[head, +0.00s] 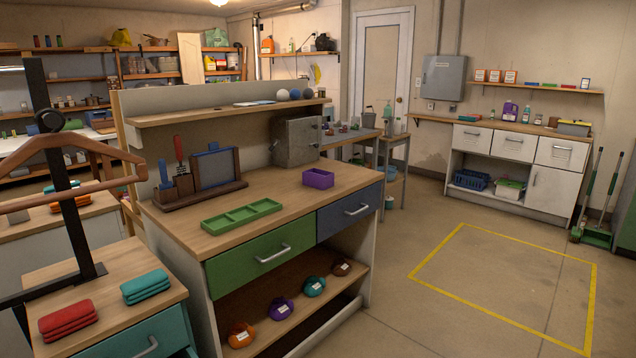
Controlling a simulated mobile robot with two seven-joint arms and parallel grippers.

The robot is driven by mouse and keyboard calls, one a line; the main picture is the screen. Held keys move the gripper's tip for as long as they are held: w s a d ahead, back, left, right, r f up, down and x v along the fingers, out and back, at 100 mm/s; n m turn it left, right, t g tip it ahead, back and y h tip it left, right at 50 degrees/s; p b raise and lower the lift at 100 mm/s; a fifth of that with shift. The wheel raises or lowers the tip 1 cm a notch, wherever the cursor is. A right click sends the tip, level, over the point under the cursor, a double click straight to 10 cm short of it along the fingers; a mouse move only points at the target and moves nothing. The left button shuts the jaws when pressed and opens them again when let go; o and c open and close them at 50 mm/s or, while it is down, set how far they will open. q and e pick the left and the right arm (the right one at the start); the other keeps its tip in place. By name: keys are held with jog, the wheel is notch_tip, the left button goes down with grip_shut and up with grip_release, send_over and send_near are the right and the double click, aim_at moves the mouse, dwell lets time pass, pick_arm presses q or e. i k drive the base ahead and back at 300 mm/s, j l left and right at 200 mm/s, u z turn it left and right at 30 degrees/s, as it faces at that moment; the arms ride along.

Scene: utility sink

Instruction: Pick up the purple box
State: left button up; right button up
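The purple box (318,178) is a small open-topped box. It sits on the wooden top of the middle workbench (280,188), near the right side and above the blue drawer. Nothing covers it. Its inside looks empty, though its floor is only partly visible. Neither of my grippers is in the head view.
A green divided tray (242,216) lies front-left of the box, and a grey metal box (295,142) stands behind it. A black stand (68,190) with a wooden hanger (75,150) is at the near left. Open floor inside a yellow outline (470,298) lies right of the workbench.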

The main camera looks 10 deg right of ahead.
aim_at(322, 180)
jog(key=i+l+z, duration=0.15)
jog(key=i+z, duration=0.55)
jog(key=i+l+z, duration=0.15)
jog(key=i+z, duration=0.65)
jog(key=i+u, duration=0.1)
jog(key=i, duration=0.5)
jog(key=i+l+u, duration=0.1)
jog(key=i, duration=0.55)
jog(key=i+l+u, duration=0.1)
jog(key=i+u, duration=0.35)
jog(key=i+l+u, duration=0.2)
jog(key=u, duration=0.3)
jog(key=i+l+u, duration=0.15)
jog(key=u, duration=0.25)
jog(key=i+l+u, duration=0.25)
jog(key=u, duration=0.15)
jog(key=i+l+u, duration=0.25)
jog(key=u, duration=0.15)
jog(key=i+l+u, duration=0.15)
jog(key=l+u, duration=0.25)
